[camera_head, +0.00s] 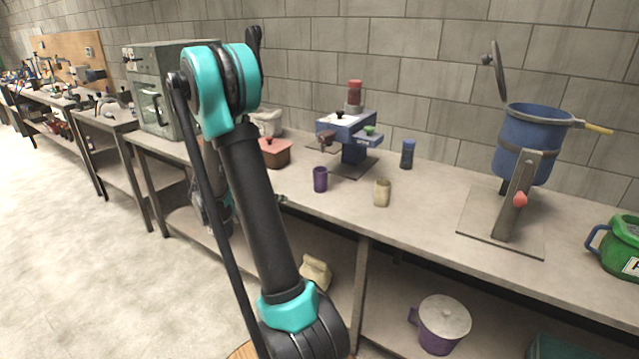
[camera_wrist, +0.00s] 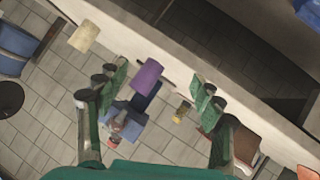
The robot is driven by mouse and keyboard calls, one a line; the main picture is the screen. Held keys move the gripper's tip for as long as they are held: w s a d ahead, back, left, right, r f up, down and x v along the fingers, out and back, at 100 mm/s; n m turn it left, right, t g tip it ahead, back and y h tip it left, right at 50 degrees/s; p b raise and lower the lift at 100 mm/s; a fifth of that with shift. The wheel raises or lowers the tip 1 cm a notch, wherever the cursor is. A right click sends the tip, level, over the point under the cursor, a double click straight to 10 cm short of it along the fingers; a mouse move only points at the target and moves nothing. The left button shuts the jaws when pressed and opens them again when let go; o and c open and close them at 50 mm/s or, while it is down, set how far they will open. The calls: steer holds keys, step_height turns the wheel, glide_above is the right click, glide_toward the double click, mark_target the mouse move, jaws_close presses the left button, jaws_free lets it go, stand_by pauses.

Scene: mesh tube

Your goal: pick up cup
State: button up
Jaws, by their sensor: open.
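A purple cup (camera_head: 320,179) stands upright on the workbench (camera_head: 430,222), near its front edge. A beige cup (camera_head: 382,192) stands to its right. The task line does not say which cup is meant. In the wrist view, my gripper (camera_wrist: 158,95) is open, with a green-padded finger on either side. The purple cup (camera_wrist: 147,75) shows between the fingers, apart from them and further off. The beige cup (camera_wrist: 84,36) shows outside the fingers at upper left. In the head view my gripper is mostly hidden behind my arm.
A blue machine (camera_head: 350,130) stands behind the purple cup, and a dark blue canister (camera_head: 407,154) to its right. A reddish container (camera_head: 274,153) is at left. A blue pot on a stand (camera_head: 532,135) is further right. A purple lidded pot (camera_head: 440,325) sits on the lower shelf.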

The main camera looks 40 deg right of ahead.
steer(key=w+d+f+m+g+h, duration=0.1)
steer(key=w+d+m+g+h, duration=0.1)
steer(key=w+m+h, duration=0.3)
steer(key=m, duration=0.3)
glide_toward(314, 190)
steer(key=shift+g, duration=0.4)
steer(key=d+r, duration=0.1)
steer(key=d, duration=0.1)
steer(key=d+r, duration=0.2)
steer(key=shift+d+r, duration=0.3)
steer(key=shift+s+d, duration=0.2)
steer(key=shift+d, duration=0.65)
steer(key=shift+s+d, duration=0.25)
steer(key=shift+d, duration=0.65)
steer(key=shift+s+d, duration=0.2)
steer(key=shift+d, duration=0.65)
steer(key=shift+c, duration=0.3)
steer(key=c, duration=1.2)
